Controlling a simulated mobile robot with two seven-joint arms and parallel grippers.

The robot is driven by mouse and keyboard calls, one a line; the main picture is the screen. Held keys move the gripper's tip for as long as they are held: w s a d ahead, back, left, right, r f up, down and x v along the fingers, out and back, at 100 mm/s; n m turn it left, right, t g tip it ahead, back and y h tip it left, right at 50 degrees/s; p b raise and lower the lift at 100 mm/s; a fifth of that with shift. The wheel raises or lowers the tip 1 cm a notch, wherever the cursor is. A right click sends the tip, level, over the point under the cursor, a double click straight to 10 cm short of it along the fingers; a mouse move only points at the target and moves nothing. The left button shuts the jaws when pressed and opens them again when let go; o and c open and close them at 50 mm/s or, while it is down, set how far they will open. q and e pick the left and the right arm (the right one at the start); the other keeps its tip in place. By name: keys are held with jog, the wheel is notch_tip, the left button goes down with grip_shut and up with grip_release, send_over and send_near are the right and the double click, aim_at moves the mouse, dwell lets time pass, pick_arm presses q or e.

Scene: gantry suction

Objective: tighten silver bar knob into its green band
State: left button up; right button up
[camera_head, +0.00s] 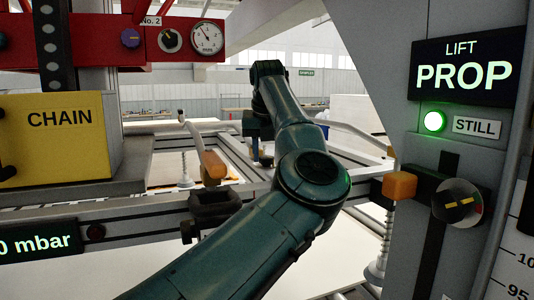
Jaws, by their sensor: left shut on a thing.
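My left arm comes in from the lower left, bends in the middle and reaches up and back. My left gripper (257,150) hangs from its far end, small and dark, over the gantry frame. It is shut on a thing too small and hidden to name. A round knob with a pale bar (170,39) sits on the red panel at the upper left, between a purple knob (131,38) and a gauge (207,37). Whether it is the silver bar knob, I cannot tell. I make out no green band. My right gripper is not in view.
A grey post at the right bears a lit PROP sign (463,72), a green lamp (433,121) and a dial with yellow marks (458,203). A yellow CHAIN box (55,145) stands at the left. Orange-ended levers (213,166) and rails (130,225) surround my arm.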

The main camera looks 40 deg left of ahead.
pick_arm(q)
jog(key=o, duration=1)
jog(key=shift+r, duration=0.1)
jog(key=v, duration=1.3)
jog(key=shift+s, duration=0.1)
